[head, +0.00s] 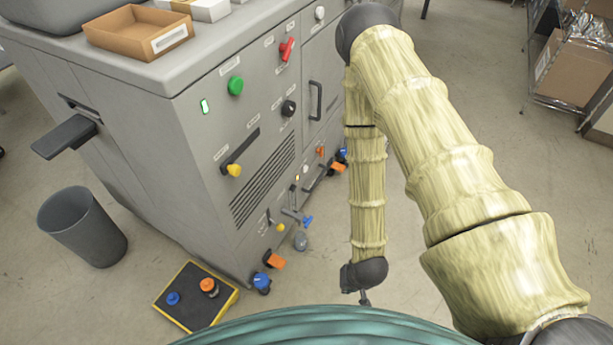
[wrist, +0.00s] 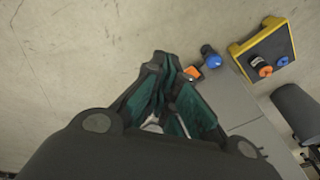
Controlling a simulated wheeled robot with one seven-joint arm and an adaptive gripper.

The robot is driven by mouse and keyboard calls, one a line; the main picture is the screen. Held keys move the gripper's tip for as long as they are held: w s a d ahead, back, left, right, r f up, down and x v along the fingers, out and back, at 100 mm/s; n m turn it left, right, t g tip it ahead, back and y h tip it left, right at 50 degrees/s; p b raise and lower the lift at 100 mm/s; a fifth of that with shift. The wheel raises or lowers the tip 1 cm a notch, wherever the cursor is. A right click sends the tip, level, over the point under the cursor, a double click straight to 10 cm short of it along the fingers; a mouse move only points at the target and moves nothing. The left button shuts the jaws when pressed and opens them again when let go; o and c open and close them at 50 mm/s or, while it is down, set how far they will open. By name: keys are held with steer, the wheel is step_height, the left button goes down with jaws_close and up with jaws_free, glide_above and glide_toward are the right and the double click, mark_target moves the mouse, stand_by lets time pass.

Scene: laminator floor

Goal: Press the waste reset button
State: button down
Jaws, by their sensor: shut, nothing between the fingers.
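The grey machine (head: 200,150) carries many controls with small labels that I cannot read, so I cannot tell which is the waste reset button. A green button (head: 235,86) sits high on its front panel. A blue knob (head: 261,282) and an orange control (head: 275,260) sit low near the floor; the blue knob also shows in the wrist view (wrist: 211,58), beside the orange control (wrist: 193,74). My gripper (head: 365,299) hangs low, to the right of these low controls and apart from them. In the wrist view my gripper's fingers (wrist: 157,62) are together and empty.
A black floor pedestal (head: 188,311) with yellow edges bears a blue and an orange button; the wrist view shows it too (wrist: 271,45). A grey bin (head: 84,230) stands at left.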

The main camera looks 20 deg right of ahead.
mark_target(305, 169)
steer(key=w+d+f+m+t+b, duration=0.1)
steer(key=w+f+m+t+b, duration=0.35)
steer(key=w, duration=0.45)
steer(key=w+d+f+m+t+b, duration=0.1)
steer(key=w+f+m+b, duration=0.3)
steer(key=w+b, duration=0.45)
steer(key=w+d+f+m+t+b, duration=0.1)
steer(key=w+f+m+t+b, duration=0.1)
steer(key=w+f+b, duration=0.6)
steer(key=w+d+m+t+b, duration=0.4)
steer(key=w+b, duration=0.4)
steer(key=w, duration=0.3)
steer(key=w+d+m+t+h+b, duration=0.1)
steer(key=w+d+m+t+b, duration=0.3)
steer(key=w+d+m+b, duration=0.3)
steer(key=w+r+m+b, duration=0.1)
steer(key=w, duration=0.4)
steer(key=shift+w+d+t+b, duration=0.15)
steer(key=shift+d+t+b, duration=0.05)
steer(key=shift+t+b, duration=0.15)
steer(key=w+a+b, duration=0.2)
steer(key=w+a, duration=0.4)
steer(key=shift+w+a, duration=0.15)
steer(key=shift+w+a, duration=0.15)
